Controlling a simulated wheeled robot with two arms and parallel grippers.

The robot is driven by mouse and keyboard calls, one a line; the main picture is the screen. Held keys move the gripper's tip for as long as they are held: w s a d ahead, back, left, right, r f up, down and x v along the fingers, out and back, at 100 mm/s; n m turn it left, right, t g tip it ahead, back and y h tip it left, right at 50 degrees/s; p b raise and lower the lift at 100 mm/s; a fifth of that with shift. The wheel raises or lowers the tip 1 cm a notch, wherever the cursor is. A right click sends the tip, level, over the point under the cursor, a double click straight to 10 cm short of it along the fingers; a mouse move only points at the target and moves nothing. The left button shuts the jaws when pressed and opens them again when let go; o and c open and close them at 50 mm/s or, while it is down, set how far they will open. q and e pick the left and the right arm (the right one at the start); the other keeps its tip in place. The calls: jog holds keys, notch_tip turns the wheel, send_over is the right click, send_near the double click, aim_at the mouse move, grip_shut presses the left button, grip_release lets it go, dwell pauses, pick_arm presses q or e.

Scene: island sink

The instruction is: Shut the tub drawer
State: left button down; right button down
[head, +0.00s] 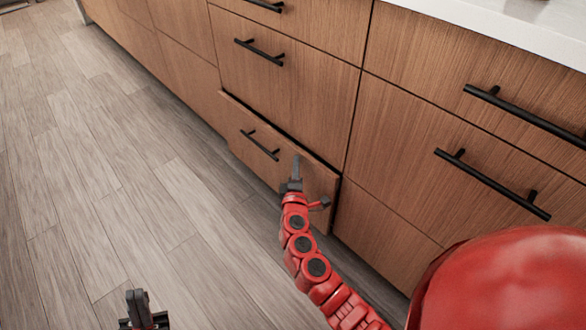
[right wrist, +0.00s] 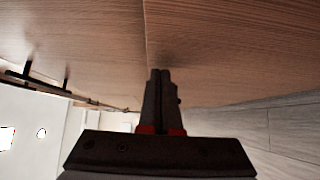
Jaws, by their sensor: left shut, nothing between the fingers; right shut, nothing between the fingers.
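The tub drawer (head: 240,135) is the bottom wooden drawer in the head view, with a black bar handle. It stands slightly out from the cabinet, with a narrow dark gap along its top edge. My right gripper (head: 297,168) is shut and empty in front of the drawer's right part, to the right of the handle. In the right wrist view its closed fingers (right wrist: 158,80) point at wooden fronts; I cannot tell whether they touch. My left gripper (head: 140,303) is shut and empty, low over the floor at the bottom of the head view.
Closed drawers with black handles (head: 258,52) sit above the tub drawer. More wooden fronts (head: 400,135) stand to the right under a white countertop (head: 510,25). The plank floor (head: 90,150) on the left is clear.

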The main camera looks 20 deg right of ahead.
aim_at(305, 161)
jog(key=d, duration=0.1)
jog(key=w+d, duration=0.1)
jog(key=d, duration=0.1)
jog(key=shift+w+d+r, duration=0.1)
jog(key=shift+d, duration=0.1)
dwell(0.3)
